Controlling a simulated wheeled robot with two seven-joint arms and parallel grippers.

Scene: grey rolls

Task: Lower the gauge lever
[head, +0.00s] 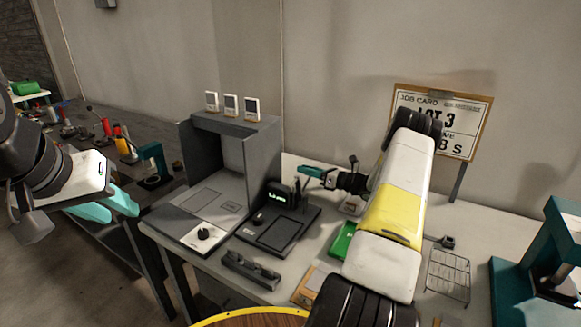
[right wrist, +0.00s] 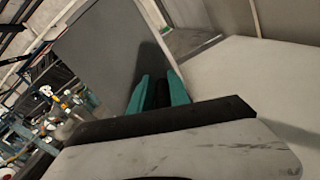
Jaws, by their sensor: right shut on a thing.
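The gauge (head: 280,192) is a black upright unit with a lit green display, standing at the back of a black base plate (head: 273,232) on the bench. My right gripper (head: 312,173) reaches in from the right, with its teal fingertips just above and right of the display. In the right wrist view its teal fingers (right wrist: 158,92) are shut on a small dark piece between them. This appears to be the gauge lever, but the fingers hide most of it. My left gripper (head: 107,206) hangs at the far left, away from the gauge, with its teal fingers apart and empty.
A grey booth (head: 258,150) with small white devices on top stands left of the gauge. A black block fixture (head: 250,270) lies in front. A green item (head: 342,240), a wire rack (head: 448,275) and a job card board (head: 440,122) are to the right.

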